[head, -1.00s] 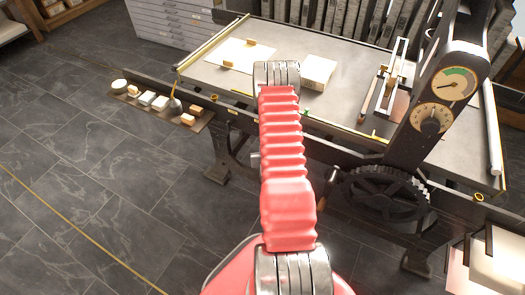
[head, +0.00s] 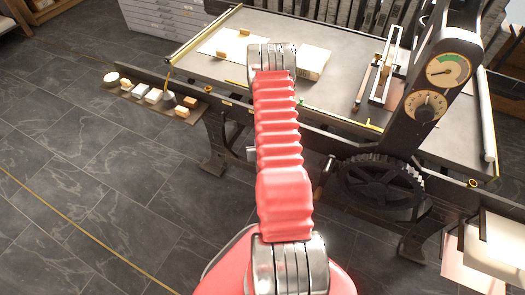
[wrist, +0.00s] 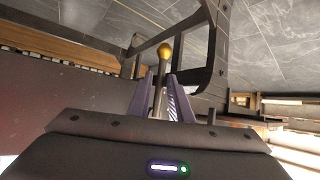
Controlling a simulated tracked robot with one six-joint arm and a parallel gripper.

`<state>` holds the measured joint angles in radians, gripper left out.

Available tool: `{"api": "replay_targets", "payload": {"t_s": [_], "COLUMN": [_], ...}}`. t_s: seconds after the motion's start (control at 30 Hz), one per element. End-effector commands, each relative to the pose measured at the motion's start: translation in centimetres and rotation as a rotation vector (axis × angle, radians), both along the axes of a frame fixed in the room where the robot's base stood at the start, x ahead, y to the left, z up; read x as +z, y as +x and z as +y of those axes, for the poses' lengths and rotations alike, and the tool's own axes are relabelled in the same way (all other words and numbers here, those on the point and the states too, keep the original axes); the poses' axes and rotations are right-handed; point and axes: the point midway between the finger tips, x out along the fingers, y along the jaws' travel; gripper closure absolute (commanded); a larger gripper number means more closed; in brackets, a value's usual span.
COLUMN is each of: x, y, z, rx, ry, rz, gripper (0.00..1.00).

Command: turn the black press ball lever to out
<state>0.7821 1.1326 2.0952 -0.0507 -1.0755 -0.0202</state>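In the wrist view a lever with a brass-coloured ball (wrist: 165,50) on a thin grey rod shows at the centre. My gripper (wrist: 160,80) has its two purple-grey fingers apart, one on each side of the rod, and the ball lies beyond the fingertips. I cannot tell whether either finger touches the rod. The rod's lower end is hidden by the gripper body. In the head view my red arm hides the gripper and the ball. The black press (head: 432,75) stands at the right, with two round dials and a toothed wheel (head: 380,185) below.
The press bed (head: 340,58) carries papers and a pale block (head: 313,62). A small board with several blocks (head: 153,96) lies left of the press. Pale sheets (head: 490,245) stand at the lower right. The dark tiled floor (head: 90,165) is clear at the left.

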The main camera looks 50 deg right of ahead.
Motion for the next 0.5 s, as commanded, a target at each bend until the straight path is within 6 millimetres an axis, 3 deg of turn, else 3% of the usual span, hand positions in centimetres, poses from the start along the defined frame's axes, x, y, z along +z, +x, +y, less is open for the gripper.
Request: {"api": "replay_targets", "payload": {"t_s": [0.5], "x": [4.4], "y": [-5.1], "z": [4.4], "rx": [-0.002], "ry": [0.001], "rz": [0.002], "gripper": [0.82]}}
